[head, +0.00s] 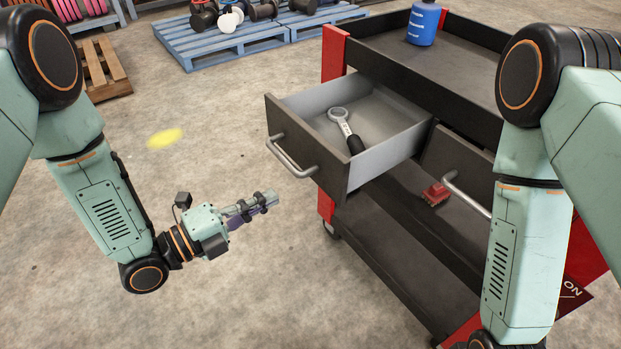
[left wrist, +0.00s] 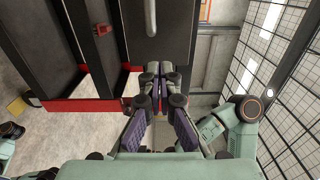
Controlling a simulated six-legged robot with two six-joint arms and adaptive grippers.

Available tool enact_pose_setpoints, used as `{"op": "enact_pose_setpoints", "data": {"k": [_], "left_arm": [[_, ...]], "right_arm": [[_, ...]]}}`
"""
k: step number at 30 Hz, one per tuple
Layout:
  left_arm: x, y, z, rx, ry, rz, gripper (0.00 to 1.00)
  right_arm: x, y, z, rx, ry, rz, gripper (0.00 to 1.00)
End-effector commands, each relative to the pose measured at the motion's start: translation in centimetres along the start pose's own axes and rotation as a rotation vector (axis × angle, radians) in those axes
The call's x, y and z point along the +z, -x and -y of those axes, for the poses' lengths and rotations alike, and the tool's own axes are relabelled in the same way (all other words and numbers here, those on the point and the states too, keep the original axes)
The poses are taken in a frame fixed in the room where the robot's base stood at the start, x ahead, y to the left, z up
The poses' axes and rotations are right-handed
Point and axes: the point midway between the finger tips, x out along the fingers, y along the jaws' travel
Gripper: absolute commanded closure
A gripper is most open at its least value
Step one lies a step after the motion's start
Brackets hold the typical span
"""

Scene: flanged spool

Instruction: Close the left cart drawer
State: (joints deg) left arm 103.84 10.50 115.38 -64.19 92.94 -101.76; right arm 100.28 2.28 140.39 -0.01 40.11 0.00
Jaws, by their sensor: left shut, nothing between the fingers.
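The left cart drawer (head: 384,166) is pulled open from the black and red cart (head: 333,50) in the head view. Its dark front carries a silver bar handle (head: 290,160). A ring-headed wrench (head: 341,122) lies inside it. My left gripper (head: 270,201) is shut and empty, to the left of the drawer front and lower in the picture, apart from the handle. The left wrist view also shows the left gripper (left wrist: 153,82) with its fingers together, with dark cart panels beyond. My right gripper is out of view; only the right arm shows.
The right drawer (head: 458,165) has its own handle. A red brush-like item (head: 436,193) lies near it. A blue bottle (head: 424,22) stands on the cart top. A blue pallet (head: 225,42) with spools and a wooden pallet (head: 104,70) lie behind. Floor left of the cart is clear.

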Motion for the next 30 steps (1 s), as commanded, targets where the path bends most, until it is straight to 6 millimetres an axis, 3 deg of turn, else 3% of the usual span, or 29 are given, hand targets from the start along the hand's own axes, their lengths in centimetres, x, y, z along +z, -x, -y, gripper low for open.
{"op": "enact_pose_setpoints", "data": {"k": [18, 24, 30], "left_arm": [[-0.4, -8.6, -0.1, 0.0, -0.001, -0.004, 1.0], [-0.4, -10.1, 0.0, 0.0, 0.0, -0.003, 1.0], [-0.3, -10.3, 0.0, 0.0, 0.001, -0.001, 1.0]], "right_arm": [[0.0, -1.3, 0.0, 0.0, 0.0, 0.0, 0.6], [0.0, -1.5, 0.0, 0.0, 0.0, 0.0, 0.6], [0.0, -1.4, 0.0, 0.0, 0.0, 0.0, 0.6]]}}
